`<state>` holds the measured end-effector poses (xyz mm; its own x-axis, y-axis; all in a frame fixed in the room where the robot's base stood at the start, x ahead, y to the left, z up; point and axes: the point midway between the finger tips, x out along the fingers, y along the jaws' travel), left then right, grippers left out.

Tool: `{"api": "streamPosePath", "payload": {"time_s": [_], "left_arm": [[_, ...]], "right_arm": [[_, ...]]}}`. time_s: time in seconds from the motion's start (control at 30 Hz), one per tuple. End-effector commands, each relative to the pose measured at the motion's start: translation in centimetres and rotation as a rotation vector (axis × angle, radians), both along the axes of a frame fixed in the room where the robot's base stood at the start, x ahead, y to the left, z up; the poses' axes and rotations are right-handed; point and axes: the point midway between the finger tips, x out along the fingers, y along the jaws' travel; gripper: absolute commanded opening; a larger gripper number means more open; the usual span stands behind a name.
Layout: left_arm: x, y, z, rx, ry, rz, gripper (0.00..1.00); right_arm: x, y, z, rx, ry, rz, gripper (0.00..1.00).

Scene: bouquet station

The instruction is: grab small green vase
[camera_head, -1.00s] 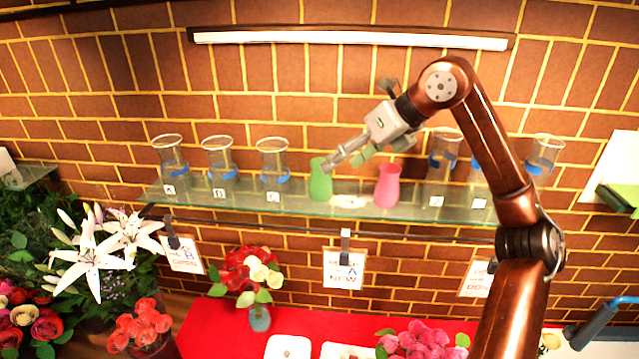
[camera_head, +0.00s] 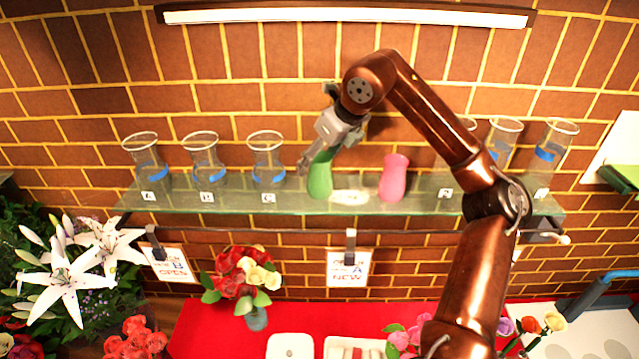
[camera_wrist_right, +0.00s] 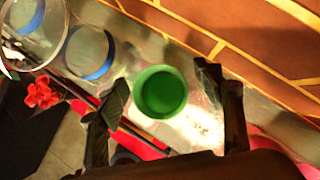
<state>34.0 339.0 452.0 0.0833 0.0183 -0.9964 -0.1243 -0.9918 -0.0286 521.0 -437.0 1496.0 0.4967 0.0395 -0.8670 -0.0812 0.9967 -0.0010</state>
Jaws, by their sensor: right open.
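The small green vase (camera_head: 320,180) stands upright on the glass shelf (camera_head: 230,201), left of a pink vase (camera_head: 394,178). My right gripper (camera_head: 318,160) reaches down at the vase from above and partly covers its upper part. In the right wrist view the green vase (camera_wrist_right: 162,92) shows from above, its round mouth between the two dark fingers of my open right gripper (camera_wrist_right: 165,105). The fingers look apart from the vase on both sides. My left gripper is in neither view.
Several clear glass vases with blue bands, such as this one (camera_head: 267,160), stand left and right on the shelf. A brick wall (camera_head: 230,60) is close behind. Below are a red counter (camera_head: 300,322), flowers and a hanging sign (camera_head: 348,268).

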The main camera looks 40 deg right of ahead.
Motion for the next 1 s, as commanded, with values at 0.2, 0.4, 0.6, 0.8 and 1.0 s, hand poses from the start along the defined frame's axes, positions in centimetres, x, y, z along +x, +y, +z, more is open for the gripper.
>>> {"api": "streamPosePath", "payload": {"time_s": [0.2,0.4,0.6,0.8,1.0], "left_arm": [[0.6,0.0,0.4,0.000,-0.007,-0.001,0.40],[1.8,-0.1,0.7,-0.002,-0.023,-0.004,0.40],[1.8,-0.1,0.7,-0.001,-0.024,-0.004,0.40],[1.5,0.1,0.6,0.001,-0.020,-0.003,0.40],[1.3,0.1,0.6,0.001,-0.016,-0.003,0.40]], "right_arm": [[1.1,0.2,-3.0,0.001,0.003,0.002,0.61],[1.8,0.3,-4.2,0.002,0.001,0.003,0.61],[1.9,0.4,-4.2,0.001,0.000,0.004,0.60],[1.9,0.3,-4.2,0.002,0.000,0.005,0.47],[1.9,0.3,-4.1,0.001,0.000,0.004,0.33]]}}
